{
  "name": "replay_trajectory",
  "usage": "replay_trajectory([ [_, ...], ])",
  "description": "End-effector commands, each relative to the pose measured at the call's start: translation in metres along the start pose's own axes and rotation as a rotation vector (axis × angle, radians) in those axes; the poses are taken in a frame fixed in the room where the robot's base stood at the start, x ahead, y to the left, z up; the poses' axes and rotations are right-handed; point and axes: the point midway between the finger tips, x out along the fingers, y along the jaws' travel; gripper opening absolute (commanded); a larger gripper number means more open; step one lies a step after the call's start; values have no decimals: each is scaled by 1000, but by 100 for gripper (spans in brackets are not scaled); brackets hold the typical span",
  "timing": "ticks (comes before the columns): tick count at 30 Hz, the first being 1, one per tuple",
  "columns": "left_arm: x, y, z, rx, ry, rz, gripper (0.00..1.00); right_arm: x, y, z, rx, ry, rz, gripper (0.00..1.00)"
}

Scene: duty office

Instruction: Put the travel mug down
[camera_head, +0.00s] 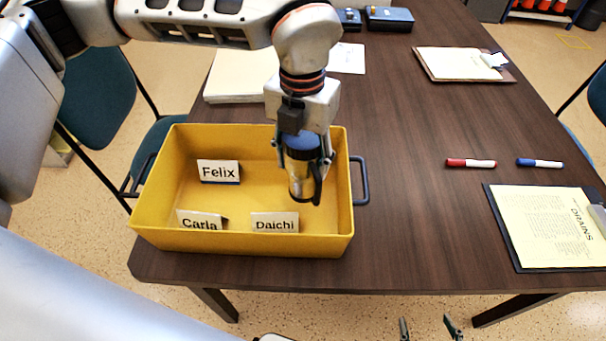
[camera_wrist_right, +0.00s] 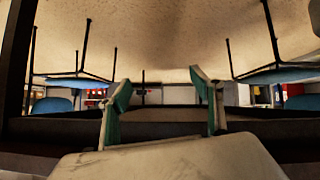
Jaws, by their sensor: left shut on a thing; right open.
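Whether the mug's base touches the tray floor I cannot tell. Name cards reading Felix (camera_head: 218,171), Carla (camera_head: 201,221) and Daichi (camera_head: 275,223) stand in the tray. My right gripper (camera_head: 430,325) is open and empty at the bottom edge of the head view, in front of the table. Its spread fingers also show in the right wrist view (camera_wrist_right: 165,100).
The dark table (camera_head: 400,220) has bare room right of the tray's handle (camera_head: 360,180). A red marker (camera_head: 470,163), a blue marker (camera_head: 540,163) and a clipboard (camera_head: 548,228) lie at the right. Another clipboard (camera_head: 458,64) and papers lie farther back. A chair (camera_head: 100,95) stands at the left.

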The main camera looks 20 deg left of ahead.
Motion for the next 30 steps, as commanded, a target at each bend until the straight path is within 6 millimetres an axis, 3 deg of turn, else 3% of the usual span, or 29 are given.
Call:
replay_trajectory([
  [5,10,0,0,0,-1,-1,19,1,2,-4,-2,8,3,65],
  [13,46,0,0,1,0,-1,19,2,1,1,-4,4,3,65],
  [25,49,0,0,0,-2,-1,19,2,2,1,-5,3,4,65],
  [26,49,0,0,0,-2,0,53,2,2,1,-5,3,4,65],
  [27,49,0,0,0,-2,0,63,2,2,1,-5,3,4,65],
  [30,49,0,0,0,-2,0,65,2,2,1,-5,2,4,65],
])
